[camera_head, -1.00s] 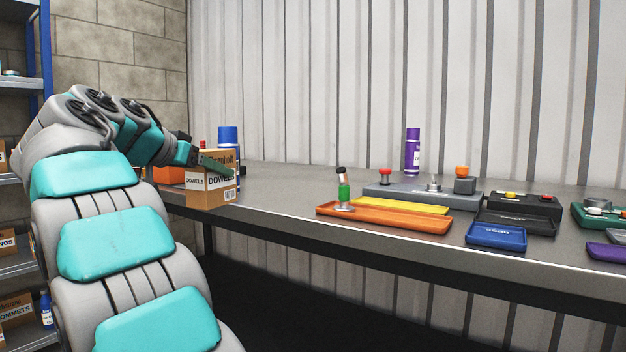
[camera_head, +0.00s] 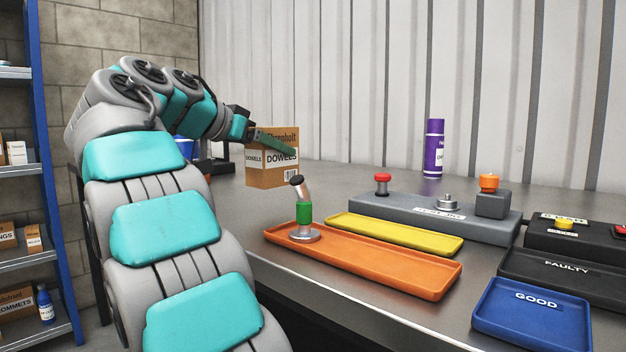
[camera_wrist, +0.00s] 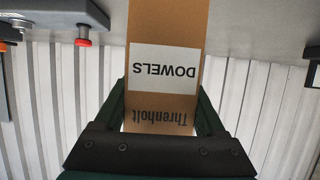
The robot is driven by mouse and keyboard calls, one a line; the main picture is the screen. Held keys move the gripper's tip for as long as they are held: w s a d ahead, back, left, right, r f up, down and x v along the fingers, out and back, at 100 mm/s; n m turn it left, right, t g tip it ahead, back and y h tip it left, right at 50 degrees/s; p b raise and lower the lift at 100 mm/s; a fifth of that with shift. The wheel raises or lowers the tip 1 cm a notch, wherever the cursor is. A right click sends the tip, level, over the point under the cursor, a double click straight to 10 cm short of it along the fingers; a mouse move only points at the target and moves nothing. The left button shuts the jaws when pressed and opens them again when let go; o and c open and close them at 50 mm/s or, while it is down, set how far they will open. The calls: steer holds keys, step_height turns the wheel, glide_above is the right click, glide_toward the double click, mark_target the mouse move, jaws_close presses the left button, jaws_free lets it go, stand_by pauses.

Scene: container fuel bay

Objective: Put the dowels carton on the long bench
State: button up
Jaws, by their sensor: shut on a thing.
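The dowels carton (camera_head: 270,177) is a brown cardboard box with a white "DOWELS" label, at the far left part of the long bench (camera_head: 235,215) in the head view. My gripper (camera_head: 272,142) is shut on the carton near its top. In the wrist view the carton (camera_wrist: 165,67) appears upside down between the two dark green fingers of my gripper (camera_wrist: 165,110). The carton looks upright in the head view. I cannot tell whether its base touches the bench top or hangs just above it.
On the bench are an orange tray (camera_head: 370,265) with a green-handled part (camera_head: 304,213), a yellow tray (camera_head: 395,234), a grey fixture (camera_head: 430,217), a purple can (camera_head: 433,150), a blue tray (camera_head: 535,312) and a black tray (camera_head: 565,275). Shelving (camera_head: 50,170) stands left.

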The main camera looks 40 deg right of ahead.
steer(key=shift+w+d, duration=0.2)
steer(key=shift+d, duration=0.1)
steer(key=shift+w+d+f+p, duration=0.85)
steer(key=shift+w+d+p, duration=0.2)
steer(key=shift+w+d, duration=0.75)
steer(key=shift+w+d+f+p, duration=0.8)
steer(key=shift+w+d+p, duration=0.25)
steer(key=shift+w+d, duration=0.8)
steer(key=shift+w+d+f+p, duration=0.85)
steer(key=shift+w+d+p, duration=0.2)
steer(key=shift+w+d, duration=0.75)
steer(key=shift+w+a+f, duration=0.15)
steer(key=shift+f, duration=0.05)
steer(key=o, duration=1.6)
steer(key=shift+c, duration=0.2)
steer(key=shift+r, duration=0.1)
steer(key=shift+r, duration=0.15)
steer(key=v, duration=1.2)
